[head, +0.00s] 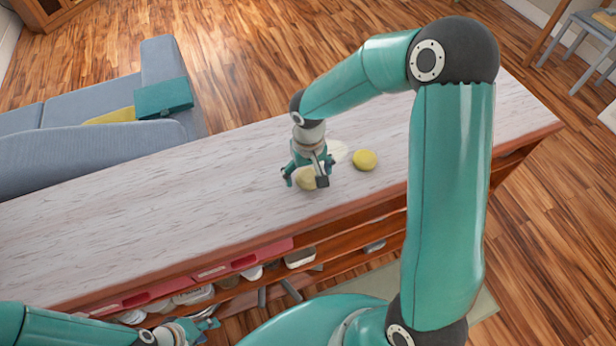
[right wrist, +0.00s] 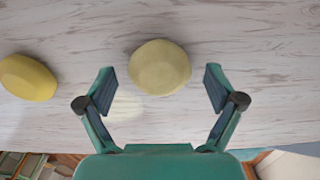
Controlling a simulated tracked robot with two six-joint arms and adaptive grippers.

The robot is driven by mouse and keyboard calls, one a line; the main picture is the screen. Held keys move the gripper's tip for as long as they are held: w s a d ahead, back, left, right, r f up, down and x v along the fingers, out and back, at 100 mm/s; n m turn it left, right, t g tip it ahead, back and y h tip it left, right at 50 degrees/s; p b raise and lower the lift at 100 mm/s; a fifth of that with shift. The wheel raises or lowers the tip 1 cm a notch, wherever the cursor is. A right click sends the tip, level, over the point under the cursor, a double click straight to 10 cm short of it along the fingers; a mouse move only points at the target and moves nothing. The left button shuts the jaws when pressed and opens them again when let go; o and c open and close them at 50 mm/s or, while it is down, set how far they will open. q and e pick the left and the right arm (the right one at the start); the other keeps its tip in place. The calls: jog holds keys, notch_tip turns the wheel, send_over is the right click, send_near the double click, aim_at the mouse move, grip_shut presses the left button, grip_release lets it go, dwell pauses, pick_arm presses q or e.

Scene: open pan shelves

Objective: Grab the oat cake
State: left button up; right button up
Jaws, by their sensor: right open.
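A pale tan, round, faceted piece, which looks like the oat cake (right wrist: 160,67), lies on the pale wooden top. In the head view the oat cake (head: 306,180) is partly hidden by my right gripper (head: 305,180). In the right wrist view my right gripper (right wrist: 160,90) is open, with its two fingers apart on either side of the oat cake's near edge. No contact shows. A yellow round piece (head: 364,160) lies to the right; it is at the left in the wrist view (right wrist: 27,77). My left gripper (head: 203,326) is low at the bottom left, empty, its opening unclear.
A flat whitish patch (right wrist: 125,107) lies near the oat cake. The shelf's wooden top (head: 150,215) is otherwise clear to the left. Red trays (head: 215,270) and several dishes sit on the open shelves below. A blue sofa (head: 90,140) stands behind.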

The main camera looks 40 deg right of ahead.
jog(key=c, duration=1.3)
jog(key=shift+o, duration=0.2)
jog(key=shift+r, duration=0.2)
